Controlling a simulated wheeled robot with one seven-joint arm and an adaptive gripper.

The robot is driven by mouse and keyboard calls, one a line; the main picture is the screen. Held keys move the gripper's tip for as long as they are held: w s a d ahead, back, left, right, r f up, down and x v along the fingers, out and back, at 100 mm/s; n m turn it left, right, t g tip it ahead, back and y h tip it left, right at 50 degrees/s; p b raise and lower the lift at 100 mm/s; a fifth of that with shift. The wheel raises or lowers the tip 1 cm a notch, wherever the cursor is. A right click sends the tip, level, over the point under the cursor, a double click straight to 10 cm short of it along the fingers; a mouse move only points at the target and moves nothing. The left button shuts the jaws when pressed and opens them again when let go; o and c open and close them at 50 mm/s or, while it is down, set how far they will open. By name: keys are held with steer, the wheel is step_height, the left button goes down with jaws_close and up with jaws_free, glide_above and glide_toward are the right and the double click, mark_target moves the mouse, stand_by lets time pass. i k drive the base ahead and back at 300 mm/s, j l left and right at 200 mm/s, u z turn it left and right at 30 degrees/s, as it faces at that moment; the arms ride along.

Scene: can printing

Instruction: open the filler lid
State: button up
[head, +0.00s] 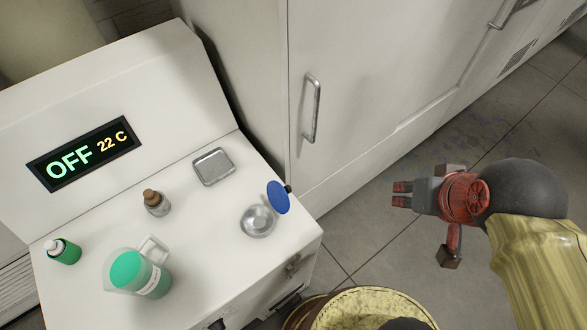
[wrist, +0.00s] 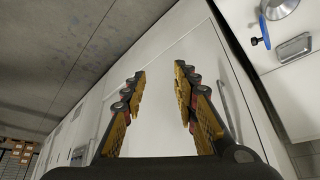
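A blue round lid (head: 279,197) with a small dark knob stands tilted up at the right edge of a silver round filler opening (head: 258,220) on the white machine top. The lid looks open, with the silver opening uncovered. In the wrist view the blue lid (wrist: 264,30) shows nearly edge-on at the top right, beside the silver opening (wrist: 280,8). My gripper (head: 402,194) is well to the right of the lid, over the floor, touching nothing. In the wrist view my gripper (wrist: 160,76) has its fingers apart with nothing between them.
The white machine (head: 200,250) carries a metal tray (head: 213,167), a corked bottle (head: 157,203), a green-capped jug (head: 140,272) and a green bottle (head: 64,251). Its display (head: 85,153) reads OFF, 22 C. A cabinet with a handle (head: 312,107) stands behind.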

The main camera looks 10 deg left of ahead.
mark_target(278, 196)
steer(key=i+l+u, duration=0.3)
steer(key=u, duration=0.2)
steer(key=i+l+u, duration=0.2)
steer(key=l+u, duration=0.3)
